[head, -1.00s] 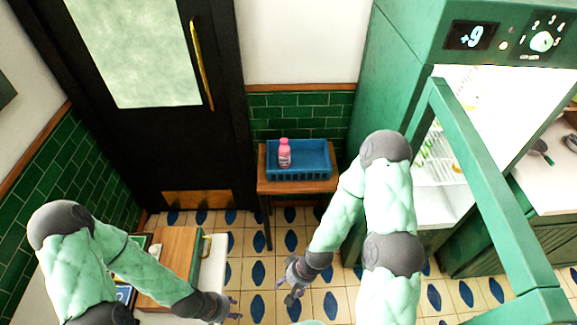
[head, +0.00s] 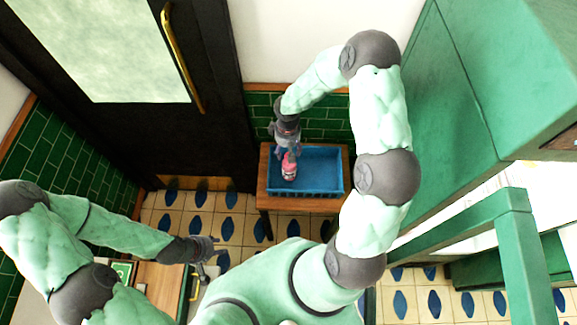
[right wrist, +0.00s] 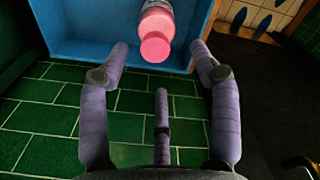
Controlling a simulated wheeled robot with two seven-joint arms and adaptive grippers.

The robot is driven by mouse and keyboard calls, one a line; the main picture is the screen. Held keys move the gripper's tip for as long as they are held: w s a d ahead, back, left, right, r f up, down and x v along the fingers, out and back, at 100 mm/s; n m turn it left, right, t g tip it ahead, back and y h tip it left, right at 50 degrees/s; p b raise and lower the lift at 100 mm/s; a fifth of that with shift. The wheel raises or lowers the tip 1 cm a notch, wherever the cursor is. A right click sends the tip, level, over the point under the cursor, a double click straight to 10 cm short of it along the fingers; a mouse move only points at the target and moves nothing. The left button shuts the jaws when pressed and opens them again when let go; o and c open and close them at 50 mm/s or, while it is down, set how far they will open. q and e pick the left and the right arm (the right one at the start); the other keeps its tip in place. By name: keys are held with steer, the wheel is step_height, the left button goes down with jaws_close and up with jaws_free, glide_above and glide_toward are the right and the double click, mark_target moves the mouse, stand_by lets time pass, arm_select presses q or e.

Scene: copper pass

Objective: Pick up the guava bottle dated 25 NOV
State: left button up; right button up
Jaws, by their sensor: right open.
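A pink bottle (head: 289,170) stands in the left part of a blue crate (head: 325,184). Its label is too small to read in the head view. My right gripper (head: 287,147) is at the top of the bottle in the head view. In the right wrist view the bottle's pink cap (right wrist: 155,47) shows ahead of the open fingers of my right gripper (right wrist: 160,70), with nothing between them. My left gripper (head: 212,250) is at the lower left, away from the crate; its finger opening is hard to make out.
The crate stands on a small wooden table (head: 262,185) against a green tiled wall (head: 330,130). A dark door (head: 120,130) is to the left.

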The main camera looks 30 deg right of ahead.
mark_target(289, 166)
steer(key=shift+w+d+f, duration=0.1)
steer(key=shift+d+f, duration=0.1)
steer(key=shift+f, duration=1.45)
steer(key=shift+w+d+f, duration=0.1)
steer(key=shift+d+f, duration=0.1)
steer(key=shift+f, duration=1.4)
jaws_close()
